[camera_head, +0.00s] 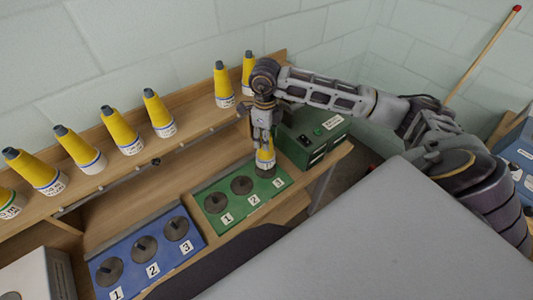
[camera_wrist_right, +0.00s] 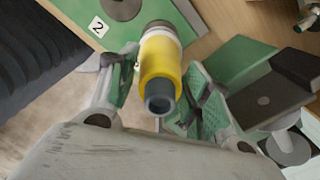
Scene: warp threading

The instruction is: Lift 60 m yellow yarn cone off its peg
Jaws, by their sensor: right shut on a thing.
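A yellow yarn cone (camera_head: 266,159) with a white and blue base band and a dark tip is at position 3 of the green board (camera_head: 209,186). My right gripper (camera_head: 263,137) comes down on it from above and is shut on its upper part. In the right wrist view the cone (camera_wrist_right: 160,58) sits between the two green-padded fingers. The peg at position 3 is hidden, and I cannot tell whether the cone's base rests on the board or is just above it. Its length label cannot be read. My left gripper is not in view.
Several yellow cones (camera_head: 119,131) stand along the wooden shelf at the back. Positions 1 and 2 of the green board hold bare dark discs. A blue board (camera_head: 130,290) with three dark discs lies at the left. A green box (camera_head: 312,138) stands close right of my gripper.

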